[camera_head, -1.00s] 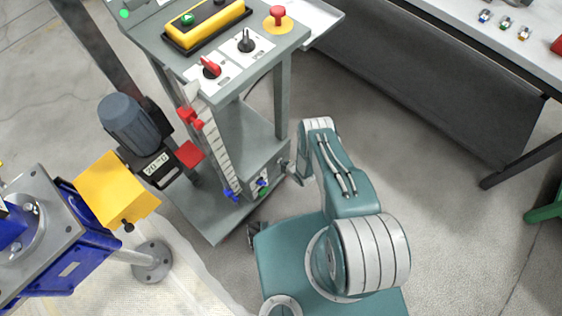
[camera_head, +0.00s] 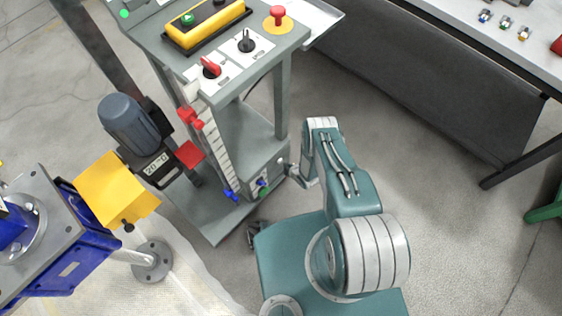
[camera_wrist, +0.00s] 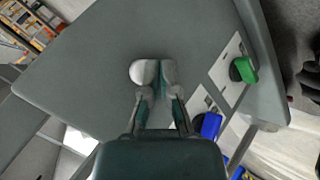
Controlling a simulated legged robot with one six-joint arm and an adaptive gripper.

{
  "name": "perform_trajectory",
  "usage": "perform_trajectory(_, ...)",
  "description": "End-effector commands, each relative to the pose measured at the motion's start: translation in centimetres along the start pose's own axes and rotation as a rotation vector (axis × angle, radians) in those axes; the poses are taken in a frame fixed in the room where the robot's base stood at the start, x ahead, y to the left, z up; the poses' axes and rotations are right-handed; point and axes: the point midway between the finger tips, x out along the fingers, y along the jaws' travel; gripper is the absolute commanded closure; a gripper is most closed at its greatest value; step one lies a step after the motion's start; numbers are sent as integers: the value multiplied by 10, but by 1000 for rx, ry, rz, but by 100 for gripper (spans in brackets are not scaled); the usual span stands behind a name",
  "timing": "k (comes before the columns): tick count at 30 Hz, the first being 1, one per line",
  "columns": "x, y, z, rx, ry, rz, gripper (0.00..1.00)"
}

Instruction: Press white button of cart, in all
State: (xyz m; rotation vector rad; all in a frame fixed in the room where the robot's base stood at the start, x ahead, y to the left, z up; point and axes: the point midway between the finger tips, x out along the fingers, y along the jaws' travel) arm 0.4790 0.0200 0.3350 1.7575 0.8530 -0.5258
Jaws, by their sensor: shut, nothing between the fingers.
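The cart (camera_head: 215,222) is a grey frame with a sloped control top and a low grey box (camera_head: 270,170). Its grey panel fills much of the wrist view (camera_wrist: 95,60), with a green knob (camera_wrist: 242,69) and a blue knob (camera_wrist: 209,126) to the right. I cannot tell whether the tips touch. In the head view my gripper (camera_head: 288,166) is beside the box's right side.
The cart top carries a yellow box (camera_head: 207,24) with a green button, a red mushroom button (camera_head: 278,15), a black switch (camera_head: 246,43) and a red switch (camera_head: 210,67). A motor (camera_head: 128,122) and blue machine stand left. Floor is free at right, before a workbench (camera_head: 450,95).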

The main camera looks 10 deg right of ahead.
Motion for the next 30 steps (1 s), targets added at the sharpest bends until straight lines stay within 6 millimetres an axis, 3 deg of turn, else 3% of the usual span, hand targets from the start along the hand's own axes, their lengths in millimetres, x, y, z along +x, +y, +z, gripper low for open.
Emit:
perform_trajectory(10,-2,-2,2,1,-1,0,100)
perform_trajectory(30,-36,-26,26,1,0,0,100)
